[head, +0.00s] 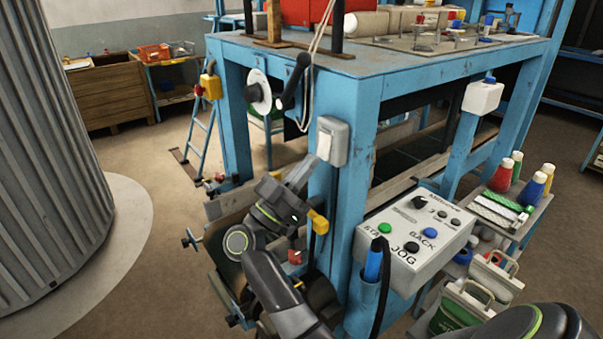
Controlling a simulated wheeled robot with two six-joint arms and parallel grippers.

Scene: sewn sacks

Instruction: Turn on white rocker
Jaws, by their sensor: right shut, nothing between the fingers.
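The white rocker (324,145) sits on a grey box fixed to the front blue post of the machine frame, near the middle of the head view. Its on or off position is too small to tell. My right gripper (304,170) is shut and empty. Its fingertips point up, just below and left of the rocker, with a small gap between them in the picture. My left gripper is not in view.
A control box (415,235) with green, blue and black buttons stands right of the post. A black lever (296,80) and white dial (259,91) are above the gripper. A yellow part (318,221) sits close to my wrist.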

